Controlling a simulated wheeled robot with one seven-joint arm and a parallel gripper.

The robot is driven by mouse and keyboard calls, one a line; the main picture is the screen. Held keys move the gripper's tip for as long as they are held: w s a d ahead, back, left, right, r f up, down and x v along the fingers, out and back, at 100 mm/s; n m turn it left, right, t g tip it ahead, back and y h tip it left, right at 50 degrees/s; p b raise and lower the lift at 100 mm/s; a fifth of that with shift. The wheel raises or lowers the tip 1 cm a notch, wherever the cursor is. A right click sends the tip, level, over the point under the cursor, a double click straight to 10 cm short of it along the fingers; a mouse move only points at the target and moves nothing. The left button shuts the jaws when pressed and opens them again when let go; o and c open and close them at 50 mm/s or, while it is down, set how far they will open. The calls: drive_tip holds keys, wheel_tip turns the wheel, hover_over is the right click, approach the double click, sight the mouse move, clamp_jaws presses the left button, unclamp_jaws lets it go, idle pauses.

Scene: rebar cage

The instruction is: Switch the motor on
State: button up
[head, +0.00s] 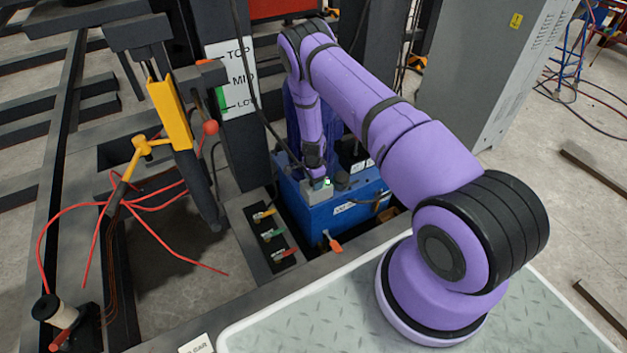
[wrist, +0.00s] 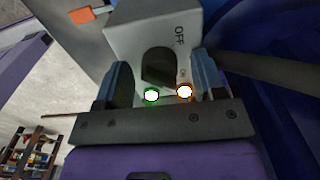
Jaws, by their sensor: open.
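The grey switch box (head: 317,191) sits on top of the blue motor unit (head: 335,213). In the wrist view the box (wrist: 135,35) fills the upper middle and bears the word OFF. A dark knob or slot (wrist: 158,65) is on its face. Two bright lamps show below it, one ringed green (wrist: 152,94) and one ringed orange (wrist: 184,91). My gripper (wrist: 161,75) is open, with one finger on each side of the dark part. Whether the fingers touch it I cannot tell. In the head view my gripper (head: 316,172) points down at the box, its fingers mostly hidden.
An orange-handled lever (head: 332,242) stands at the unit's front. Several coloured handles (head: 272,236) lie in a black panel to its left. A grey cabinet (head: 500,70) stands at the right.

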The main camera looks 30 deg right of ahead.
wheel_tip(320, 180, up, 11)
idle(0.5)
drive_tip(key=shift+s+f, duration=0.1)
drive_tip(key=shift+f, duration=0.05)
idle(0.4)
